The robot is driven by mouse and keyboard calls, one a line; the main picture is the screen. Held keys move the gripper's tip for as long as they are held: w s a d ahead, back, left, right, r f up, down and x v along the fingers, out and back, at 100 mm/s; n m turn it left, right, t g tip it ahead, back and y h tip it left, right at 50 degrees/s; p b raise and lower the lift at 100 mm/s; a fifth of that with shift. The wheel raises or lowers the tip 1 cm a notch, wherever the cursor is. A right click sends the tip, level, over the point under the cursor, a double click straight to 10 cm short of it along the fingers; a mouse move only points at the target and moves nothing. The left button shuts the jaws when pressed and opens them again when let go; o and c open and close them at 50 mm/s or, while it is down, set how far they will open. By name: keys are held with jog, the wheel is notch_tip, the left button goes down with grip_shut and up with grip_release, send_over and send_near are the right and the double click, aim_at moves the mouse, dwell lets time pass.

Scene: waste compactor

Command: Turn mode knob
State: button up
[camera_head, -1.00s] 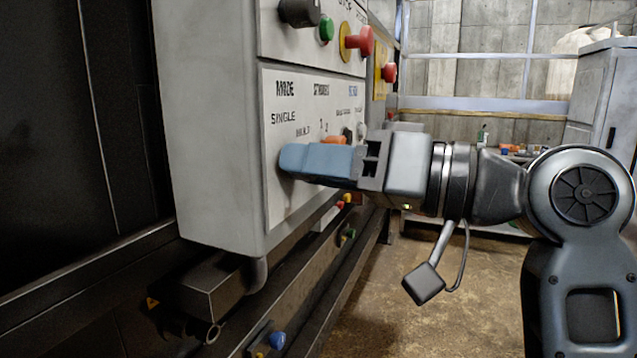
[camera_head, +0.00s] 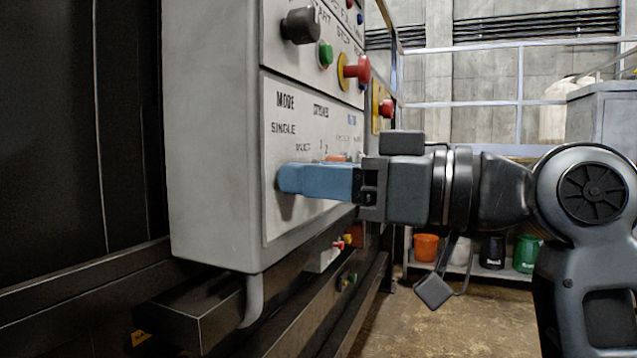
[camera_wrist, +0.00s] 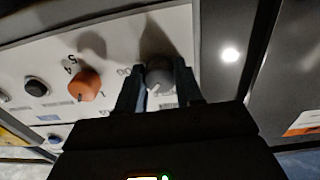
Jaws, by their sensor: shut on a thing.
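The mode knob (camera_wrist: 160,75) is a grey round knob with a light pointer mark. It sits on the white control panel (camera_head: 285,222) below the "MODE" and "SINGLE" labels. My gripper (camera_head: 284,179) reaches the panel from the right with its blue fingers. In the wrist view the two fingers (camera_wrist: 158,88) stand on either side of the knob and are shut on it. In the head view the fingers hide the knob.
An orange knob (camera_wrist: 85,85) sits beside the mode knob. Above are a black knob (camera_head: 300,26), a green button (camera_head: 325,54) and a red mushroom button (camera_head: 358,69). A metal ledge (camera_head: 205,312) runs below the box. Buckets (camera_head: 426,247) stand at the back.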

jog(key=o, duration=1)
jog(key=shift+o, duration=0.2)
jog(key=shift+d, duration=0.15)
jog(key=v, duration=0.7)
jog(key=shift+d, duration=0.3)
jog(key=shift+s, duration=0.15)
